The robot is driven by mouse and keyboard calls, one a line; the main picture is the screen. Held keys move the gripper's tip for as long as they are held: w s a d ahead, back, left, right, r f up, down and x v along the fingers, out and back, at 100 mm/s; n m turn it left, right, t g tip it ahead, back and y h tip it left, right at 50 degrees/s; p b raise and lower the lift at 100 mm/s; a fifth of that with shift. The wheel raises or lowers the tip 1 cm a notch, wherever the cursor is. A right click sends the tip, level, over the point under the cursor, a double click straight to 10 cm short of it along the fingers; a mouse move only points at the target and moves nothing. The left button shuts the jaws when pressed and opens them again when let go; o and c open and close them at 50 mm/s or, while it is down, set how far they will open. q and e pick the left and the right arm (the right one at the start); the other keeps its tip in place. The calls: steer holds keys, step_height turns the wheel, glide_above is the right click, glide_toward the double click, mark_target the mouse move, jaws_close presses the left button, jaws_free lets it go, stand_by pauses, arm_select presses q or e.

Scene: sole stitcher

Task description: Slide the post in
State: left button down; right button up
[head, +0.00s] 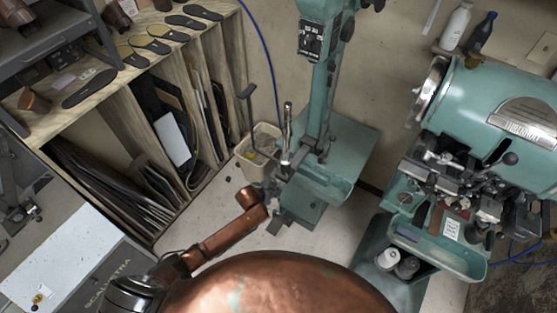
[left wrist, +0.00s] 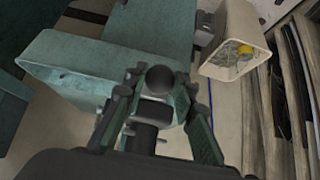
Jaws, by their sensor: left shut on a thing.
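A slim silver post (head: 287,125) stands nearly upright at the front of the green column machine (head: 318,85), by its small tray (head: 328,185). My left gripper (head: 272,185) is low beside the post's lower end. In the left wrist view, my left gripper (left wrist: 163,105) has its fingers on both sides of a dark part with a round knob (left wrist: 161,78), which appears to be the post. The gripper is shut on it. Where the post's lower end meets the machine is hidden by the gripper and fittings. My right gripper is not in view.
A cream bin (head: 258,150) stands left of the machine; it also shows in the left wrist view (left wrist: 234,40). Wooden shelving (head: 125,112) with boards and soles is at the left. A large green stitcher (head: 480,120) stands at the right. Some floor between is bare.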

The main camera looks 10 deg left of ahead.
mark_target(293, 164)
arm_select(q)
steer(key=shift+w+d+b, duration=0.3)
steer(key=shift+w, duration=0.5)
steer(key=shift+w+d+b, duration=0.25)
steer(key=shift+w+d, duration=0.05)
steer(key=shift+w, duration=0.55)
steer(key=shift+w+d+b, duration=0.3)
steer(key=shift+w, duration=0.5)
steer(key=shift+w+d+b, duration=0.25)
steer(key=shift+w+b, duration=0.05)
steer(key=shift+w, duration=0.35)
steer(key=shift+w+d+b, duration=0.25)
steer(key=shift+w+b, duration=0.05)
steer(key=shift+w, duration=0.35)
steer(key=shift+w+d+b, duration=0.35)
steer(key=shift+w+b, duration=0.2)
steer(key=shift+w, duration=0.35)
steer(key=shift+w+d+b, duration=0.3)
steer(key=shift+w+b, duration=0.2)
steer(key=shift+w, duration=0.4)
steer(key=shift+w+d+b, duration=0.25)
steer(key=shift+w+b, duration=0.3)
steer(key=shift+w, duration=0.2)
steer(key=shift+w+d+b, duration=0.3)
steer(key=shift+w+b, duration=0.2)
steer(key=shift+w, duration=0.3)
steer(key=shift+w+d+b, duration=0.25)
steer(key=shift+w+b, duration=0.3)
steer(key=shift+w, duration=0.2)
